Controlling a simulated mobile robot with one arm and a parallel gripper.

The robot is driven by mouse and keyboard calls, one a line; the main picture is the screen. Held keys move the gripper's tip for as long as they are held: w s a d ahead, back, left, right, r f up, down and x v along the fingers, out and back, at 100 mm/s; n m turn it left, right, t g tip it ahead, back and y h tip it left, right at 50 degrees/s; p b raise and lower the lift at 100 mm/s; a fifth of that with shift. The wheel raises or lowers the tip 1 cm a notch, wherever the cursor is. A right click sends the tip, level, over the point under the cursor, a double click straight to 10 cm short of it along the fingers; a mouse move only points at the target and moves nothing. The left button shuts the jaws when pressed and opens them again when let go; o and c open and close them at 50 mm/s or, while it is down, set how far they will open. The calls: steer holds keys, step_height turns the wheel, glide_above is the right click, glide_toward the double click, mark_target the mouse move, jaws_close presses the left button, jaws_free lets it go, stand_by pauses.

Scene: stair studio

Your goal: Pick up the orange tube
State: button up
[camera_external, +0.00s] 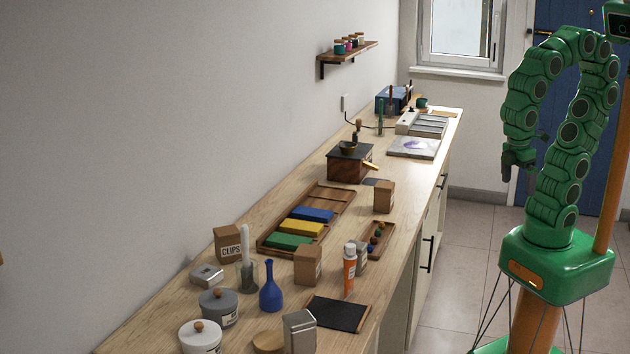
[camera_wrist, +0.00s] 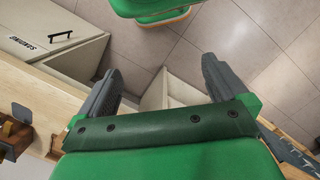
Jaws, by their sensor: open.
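The orange tube (camera_external: 349,276) with a white cap stands upright on the wooden counter in the external view. It is close beside a grey container (camera_external: 362,257) and a cardboard box (camera_external: 308,265). My gripper (camera_external: 518,178) hangs off to the right of the counter, beyond the tube and well apart from it. In the wrist view my gripper (camera_wrist: 160,76) has its two dark fingers spread wide, with nothing between them. The tube does not show in the wrist view.
A blue vase (camera_external: 270,287), a black mat (camera_external: 338,314) and a metal tin (camera_external: 300,332) stand near the tube. A wooden tray (camera_external: 379,240) with small balls lies behind it. A labelled cabinet front (camera_wrist: 52,50) shows in the wrist view.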

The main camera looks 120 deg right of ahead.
steer(key=shift+s+f+n, duration=0.3)
steer(key=shift+s+f, duration=0.05)
steer(key=shift+s, duration=0.35)
steer(key=shift+c, duration=0.3)
steer(key=c, duration=0.8)
